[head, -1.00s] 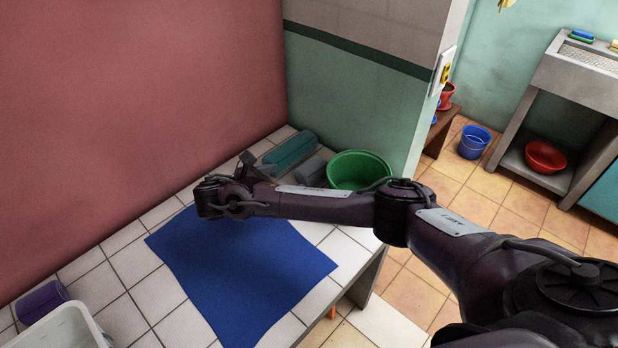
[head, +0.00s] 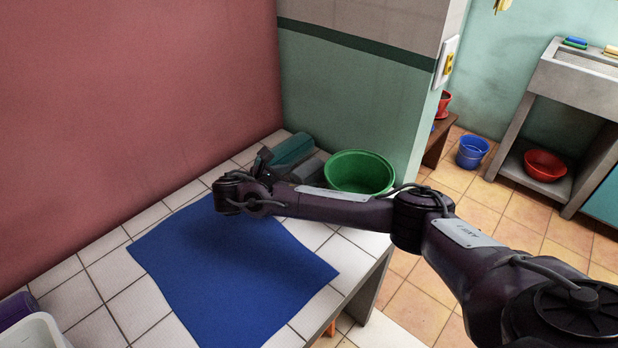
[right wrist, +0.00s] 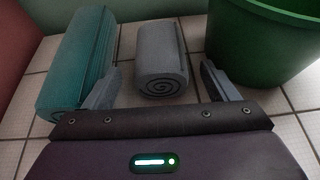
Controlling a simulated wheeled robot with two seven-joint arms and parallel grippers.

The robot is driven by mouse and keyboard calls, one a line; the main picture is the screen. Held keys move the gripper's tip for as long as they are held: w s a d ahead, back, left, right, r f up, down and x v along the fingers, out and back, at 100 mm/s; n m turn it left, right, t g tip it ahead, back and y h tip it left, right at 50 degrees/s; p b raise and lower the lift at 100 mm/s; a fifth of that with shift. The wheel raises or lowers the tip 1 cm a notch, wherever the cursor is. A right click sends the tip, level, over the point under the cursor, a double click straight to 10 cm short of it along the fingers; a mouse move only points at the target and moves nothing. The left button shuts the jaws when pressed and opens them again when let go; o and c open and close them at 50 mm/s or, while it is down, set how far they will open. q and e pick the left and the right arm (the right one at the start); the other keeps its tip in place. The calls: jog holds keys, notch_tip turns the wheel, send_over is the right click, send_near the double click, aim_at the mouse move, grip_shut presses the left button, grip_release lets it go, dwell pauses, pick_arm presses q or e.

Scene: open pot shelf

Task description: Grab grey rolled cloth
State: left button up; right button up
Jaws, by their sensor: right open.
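The grey rolled cloth (right wrist: 161,62) lies on the white tiled counter in the right wrist view, its spiral end facing me. In the head view the grey roll (head: 308,170) shows partly behind my right arm. My right gripper (right wrist: 160,84) is open, with one finger on each side of the cloth's near end; neither finger visibly touches it. In the head view the right gripper (head: 263,160) is small and dark beside the rolls, so contact cannot be judged there. My left gripper is not in view.
A teal roll (right wrist: 77,65) lies just left of the grey one, and a green basin (right wrist: 268,45) stands close on its right. A flat blue cloth (head: 230,275) covers the counter's front. A white tub (head: 35,330) and a purple roll (head: 14,309) are at lower left.

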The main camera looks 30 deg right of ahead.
jog(key=shift+w+d+f, duration=0.1)
jog(key=shift+d, duration=0.35)
jog(key=shift+a, duration=0.1)
jog(key=c, duration=1.1)
jog(key=shift+o, duration=0.2)
